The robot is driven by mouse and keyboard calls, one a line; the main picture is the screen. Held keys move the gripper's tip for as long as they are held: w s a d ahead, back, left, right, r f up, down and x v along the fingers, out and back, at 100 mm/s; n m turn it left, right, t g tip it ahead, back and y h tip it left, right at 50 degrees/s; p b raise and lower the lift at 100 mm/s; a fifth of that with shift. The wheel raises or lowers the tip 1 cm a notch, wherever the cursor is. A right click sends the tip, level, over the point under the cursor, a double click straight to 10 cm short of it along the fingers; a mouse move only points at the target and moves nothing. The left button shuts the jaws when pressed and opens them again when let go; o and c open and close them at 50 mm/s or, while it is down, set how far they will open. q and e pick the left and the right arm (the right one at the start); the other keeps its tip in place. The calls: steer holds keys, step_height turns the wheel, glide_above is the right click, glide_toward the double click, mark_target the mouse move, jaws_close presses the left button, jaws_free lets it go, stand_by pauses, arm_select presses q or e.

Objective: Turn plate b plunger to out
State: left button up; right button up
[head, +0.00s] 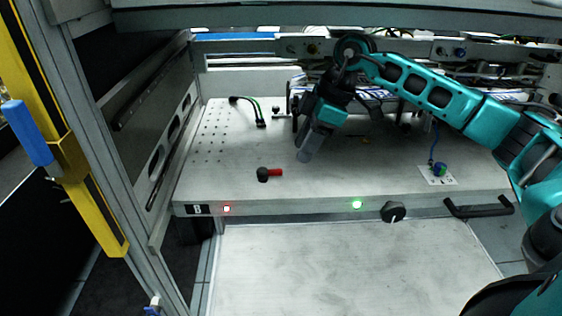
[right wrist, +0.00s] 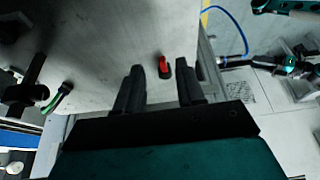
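Plate B (head: 340,186) is a pale plate with a "B" label (head: 198,209) on its front edge. A small black knob with a red shaft (head: 268,174), which looks like the plunger, lies on its left half, the red part pointing right. In the right wrist view the red and black piece (right wrist: 164,68) shows beyond and between my fingers. My right gripper (head: 306,150) hangs above the plate, behind and right of the plunger, apart from it. In the wrist view its two dark fingers (right wrist: 158,90) are spread with nothing between them. My left gripper is not in view.
A black rotary knob (head: 394,212) and a black handle (head: 480,207) are on the front edge, with a red light (head: 227,209) and a green light (head: 357,204). A cable (head: 250,108) stands at the back left. A blue-green connector (head: 438,169) sits at right.

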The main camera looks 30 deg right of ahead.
mark_target(277, 170)
steer(key=w+a, duration=0.2)
steer(key=a, duration=0.1)
steer(key=shift+f, duration=0.2)
steer(key=b+x, duration=0.1)
steer(key=x, duration=0.2)
steer(key=shift+s+d, duration=0.1)
steer(key=shift+s, duration=0.05)
steer(key=shift+x, duration=0.8)
jaws_close()
